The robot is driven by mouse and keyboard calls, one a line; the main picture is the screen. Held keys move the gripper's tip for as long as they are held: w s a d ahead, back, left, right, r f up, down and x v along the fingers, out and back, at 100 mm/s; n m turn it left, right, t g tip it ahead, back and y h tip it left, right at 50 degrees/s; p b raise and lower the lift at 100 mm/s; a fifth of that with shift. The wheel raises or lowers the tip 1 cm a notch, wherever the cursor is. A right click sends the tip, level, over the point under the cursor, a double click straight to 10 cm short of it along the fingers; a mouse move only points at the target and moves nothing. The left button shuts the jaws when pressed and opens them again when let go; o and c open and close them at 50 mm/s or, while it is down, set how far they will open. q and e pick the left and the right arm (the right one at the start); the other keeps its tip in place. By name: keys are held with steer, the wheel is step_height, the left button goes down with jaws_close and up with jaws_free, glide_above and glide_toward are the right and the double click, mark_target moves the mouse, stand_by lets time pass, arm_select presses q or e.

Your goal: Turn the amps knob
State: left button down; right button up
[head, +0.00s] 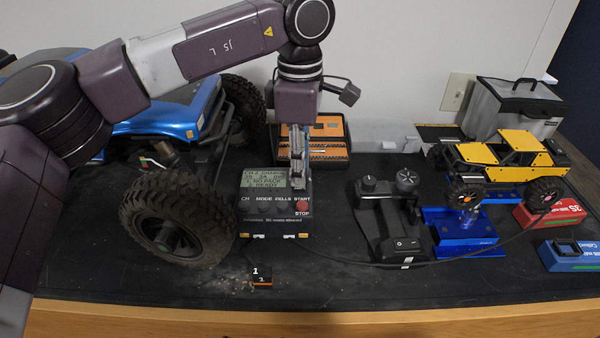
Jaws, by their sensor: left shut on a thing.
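A dark charger (265,224) stands upright on the black mat, with a lit display (264,180) at its upper left. The display text includes "CHARGE", "NO PACK" and "READY". Below it are labels for CH, MODE, CELLS and START, and a red button (302,206) by STOP. My left gripper (298,184) comes down from above and is shut at the charger's upper right, beside the display. The amps knob is hidden behind its fingers, and its angle cannot be read. My right gripper is not in view.
A blue crawler with big tyres (178,218) stands close left of the charger. An orange-and-black case (328,146) is behind it. A black transmitter (388,215), a yellow crawler (500,155) and a blue stand (462,232) are to the right. A small block (262,275) lies in front.

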arm_select(q)
steer(key=n+b, duration=0.2)
steer(key=n, duration=0.4)
steer(key=shift+b, duration=0.3)
steer(key=n+b, duration=0.1)
steer(key=n, duration=0.4)
steer(key=shift+b, duration=0.3)
steer(key=shift+n, duration=0.4)
steer(key=c, duration=1.7)
jaws_free()
steer(key=shift+r, duration=0.1)
step_height(320, 180, up, 12)
steer(key=shift+f, duration=0.1)
